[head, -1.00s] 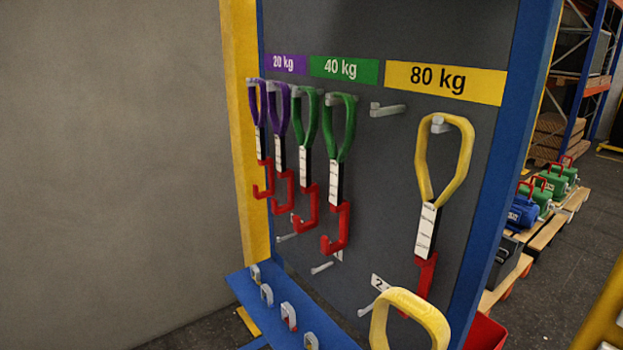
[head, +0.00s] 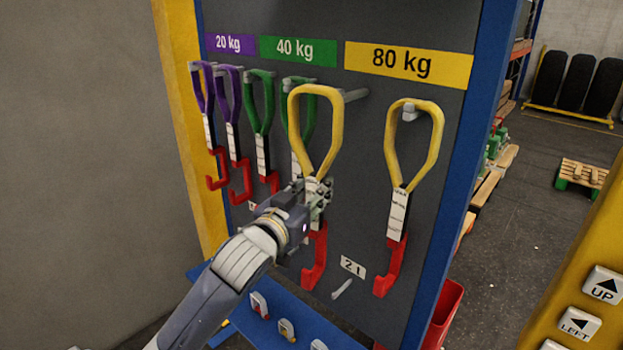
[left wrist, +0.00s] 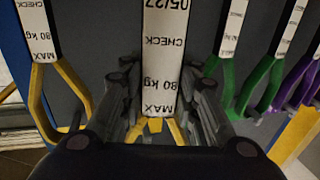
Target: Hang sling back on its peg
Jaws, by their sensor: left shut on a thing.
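My left gripper (head: 318,197) is shut on the label strap of a yellow sling (head: 337,125) with a red hook, held upright in front of the board. In the left wrist view its white label (left wrist: 160,60) reads 80 kg and sits between my fingers. A bare grey peg (head: 355,95) shows just right of the held loop's top; its tip meets the loop's edge, and I cannot tell whether it enters the loop. Another yellow sling (head: 437,150) hangs on its peg to the right. My right gripper is not in view.
Purple slings (head: 233,105) and green slings (head: 258,115) hang close together on the left, one green sling partly behind the held one. A yellow 80 kg sign (head: 408,64) is above. A blue shelf (head: 250,330) with small shackles juts out below. A blue post (head: 480,120) bounds the right.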

